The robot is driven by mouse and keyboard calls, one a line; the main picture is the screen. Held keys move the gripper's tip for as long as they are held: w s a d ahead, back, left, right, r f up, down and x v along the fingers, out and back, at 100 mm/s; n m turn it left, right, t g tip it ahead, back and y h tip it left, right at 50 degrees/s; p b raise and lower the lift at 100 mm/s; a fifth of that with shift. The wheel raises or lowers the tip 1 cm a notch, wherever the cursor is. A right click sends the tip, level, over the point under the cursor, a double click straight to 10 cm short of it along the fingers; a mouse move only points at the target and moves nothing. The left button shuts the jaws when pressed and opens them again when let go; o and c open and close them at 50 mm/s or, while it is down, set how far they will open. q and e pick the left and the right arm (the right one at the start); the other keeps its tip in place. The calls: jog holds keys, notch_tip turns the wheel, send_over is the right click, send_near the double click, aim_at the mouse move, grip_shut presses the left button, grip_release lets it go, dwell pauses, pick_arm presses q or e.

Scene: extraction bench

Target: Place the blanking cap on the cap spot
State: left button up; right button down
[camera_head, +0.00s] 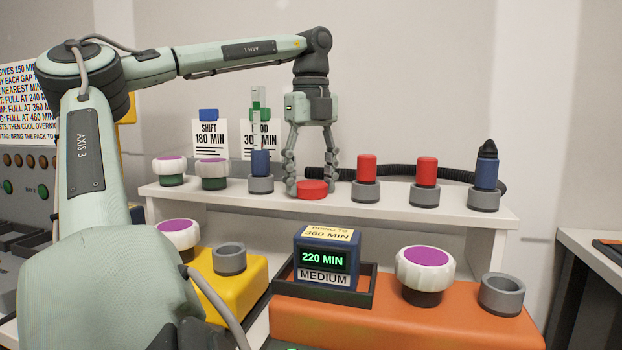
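A low, flat red round cap (312,187) is at the front middle of the white shelf, which fits the blanking cap. My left gripper (312,184) points straight down over it, with one finger on each side of the cap. The fingertips are close to its sides and near shelf height. I cannot tell whether they touch and grip it or only stand around it. No separate cap spot can be made out; the surface under the cap is hidden.
The white shelf (430,217) also holds a blue-based tube (260,164) just left of the gripper, two red plugs (367,168) in grey sockets, a dark blue bottle (486,172) and white-purple knobs. A timer box (325,260) stands in front below. A black hose runs behind.

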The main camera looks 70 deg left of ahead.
aim_at(311, 183)
pick_arm(q)
jog(key=shift+o, duration=0.9)
pick_arm(e)
jog(key=shift+w+d+r, duration=0.1)
jog(key=shift+w+r, duration=0.05)
jog(key=shift+w, duration=0.05)
pick_arm(q)
jog(key=shift+r, duration=0.5)
notch_tip(311, 183, up, 11)
jog(key=p, duration=0.2)
jog(key=shift+r, duration=0.2)
pick_arm(e)
notch_tip(311, 183, down, 5)
jog(key=shift+r, duration=0.1)
